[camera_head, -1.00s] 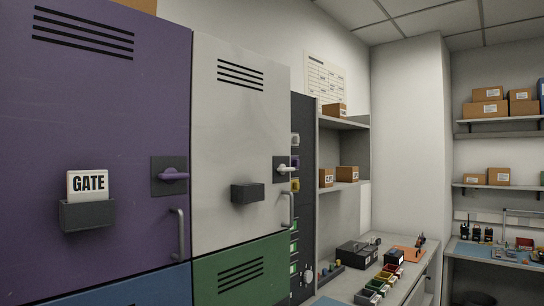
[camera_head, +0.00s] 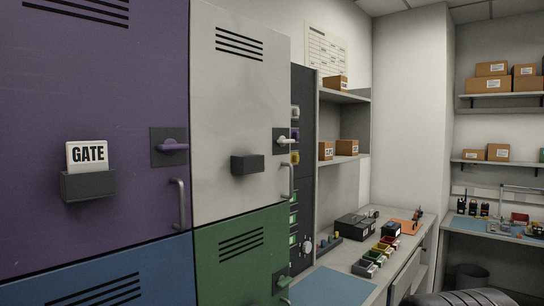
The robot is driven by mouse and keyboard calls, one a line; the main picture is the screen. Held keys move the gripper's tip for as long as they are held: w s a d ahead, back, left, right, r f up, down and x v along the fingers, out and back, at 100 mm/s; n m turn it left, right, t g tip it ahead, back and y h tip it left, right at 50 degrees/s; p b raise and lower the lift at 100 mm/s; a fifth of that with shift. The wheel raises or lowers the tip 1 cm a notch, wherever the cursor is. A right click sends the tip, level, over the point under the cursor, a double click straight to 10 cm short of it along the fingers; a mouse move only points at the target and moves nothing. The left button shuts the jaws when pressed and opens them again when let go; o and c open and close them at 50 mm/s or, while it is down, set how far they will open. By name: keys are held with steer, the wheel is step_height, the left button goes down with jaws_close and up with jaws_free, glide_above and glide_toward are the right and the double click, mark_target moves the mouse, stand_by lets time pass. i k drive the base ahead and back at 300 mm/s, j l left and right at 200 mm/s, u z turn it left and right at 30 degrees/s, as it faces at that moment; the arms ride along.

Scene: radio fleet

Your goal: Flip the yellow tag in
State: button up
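A small yellow piece (camera_head: 294,158), which may be the yellow tag, shows on the dark upright panel (camera_head: 305,190) just right of the white locker. It sits below a white piece (camera_head: 295,113) and a purple piece (camera_head: 295,134). It is small and seen at a steep angle, so I cannot tell which way it is turned. My gripper is not in view. A dark rounded shape at the bottom right edge looks like part of my arm.
A purple locker (camera_head: 90,120) with a GATE card (camera_head: 87,154) and a white locker (camera_head: 235,120) fill the left. Handles stick out from them. A bench (camera_head: 390,270) with a black box (camera_head: 355,227) and coloured bins (camera_head: 375,257) stands right of the panel.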

mark_target(295, 159)
steer(key=i+l+u, duration=0.4)
steer(key=i+l, duration=0.9)
steer(key=l, duration=0.3)
steer(key=j, duration=0.15)
